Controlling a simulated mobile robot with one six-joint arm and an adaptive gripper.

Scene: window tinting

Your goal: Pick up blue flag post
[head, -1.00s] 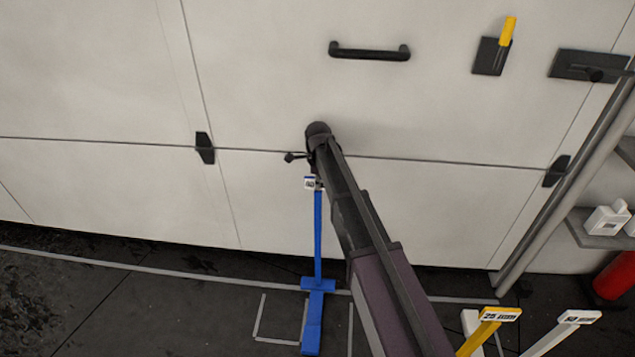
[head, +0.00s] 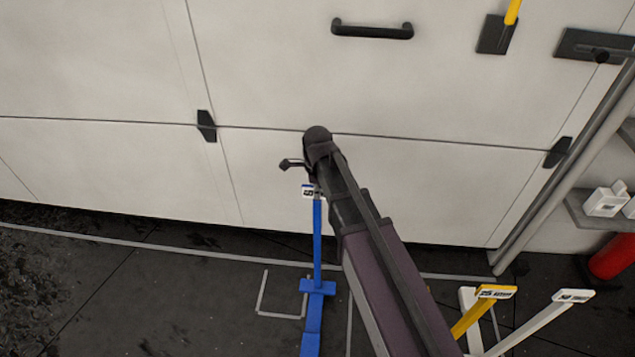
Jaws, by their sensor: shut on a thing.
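The blue flag post (head: 317,245) stands upright in the middle of the head view, with a small white label plate at its top and a blue foot piece on the floor end. My gripper (head: 312,187) is at the end of my dark arm and is shut on the post near its top, just by the label. The arm hides part of the fingers and the grip itself.
A yellow post (head: 470,318) and a white post (head: 530,326) stand at the lower right. A pale garage door (head: 420,190) with a black handle (head: 372,29) is behind. A red cylinder (head: 612,256) and shelf are at right. Marked floor lies left of the post.

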